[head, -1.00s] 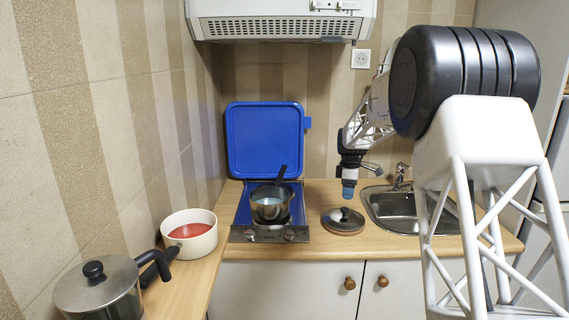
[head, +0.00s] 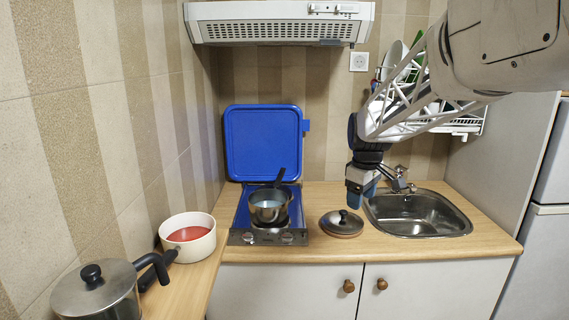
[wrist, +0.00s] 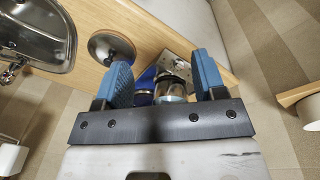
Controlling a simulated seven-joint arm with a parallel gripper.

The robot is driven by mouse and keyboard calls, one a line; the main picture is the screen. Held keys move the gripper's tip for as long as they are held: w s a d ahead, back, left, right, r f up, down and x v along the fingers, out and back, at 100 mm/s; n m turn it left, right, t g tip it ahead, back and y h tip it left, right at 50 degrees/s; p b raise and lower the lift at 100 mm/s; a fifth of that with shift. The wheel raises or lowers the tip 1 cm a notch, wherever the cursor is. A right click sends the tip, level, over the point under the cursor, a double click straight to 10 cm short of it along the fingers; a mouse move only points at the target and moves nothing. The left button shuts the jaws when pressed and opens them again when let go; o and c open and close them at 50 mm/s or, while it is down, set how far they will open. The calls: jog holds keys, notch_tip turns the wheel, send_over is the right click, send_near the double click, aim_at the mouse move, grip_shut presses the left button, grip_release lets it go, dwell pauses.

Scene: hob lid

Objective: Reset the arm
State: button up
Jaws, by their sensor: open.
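My gripper (head: 361,191) hangs above the counter between the pan lid and the sink, clear of both. In the wrist view its two blue fingers (wrist: 163,80) are apart with nothing held between them. The blue hob lid (head: 264,143) stands raised against the tiled wall behind the hob (head: 268,237). A steel saucepan (head: 268,211) with pale liquid and a dark handle sits on the hob; it also shows in the wrist view (wrist: 171,90), between the fingers but farther off. The round pan lid (head: 342,224) lies on the counter right of the hob.
The sink (head: 418,218) and its tap are at the right, under a dish rack (head: 466,122). A white pot with red contents (head: 188,239) and a lidded steel pot (head: 97,293) stand on the left counter. A range hood (head: 280,25) hangs above the hob.

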jog(key=s+f+m, duration=0.1)
jog(key=s+m, duration=0.2)
jog(key=s, duration=0.9)
jog(key=s+a+f+m+t, duration=0.1)
jog(key=s+f+m, duration=0.1)
jog(key=s, duration=1)
jog(key=s+f+m, duration=0.2)
jog(key=s+m, duration=0.2)
jog(key=s, duration=0.9)
jog(key=shift+a+f, duration=0.15)
jog(key=shift+a, duration=0.2)
jog(key=shift+c, duration=0.4)
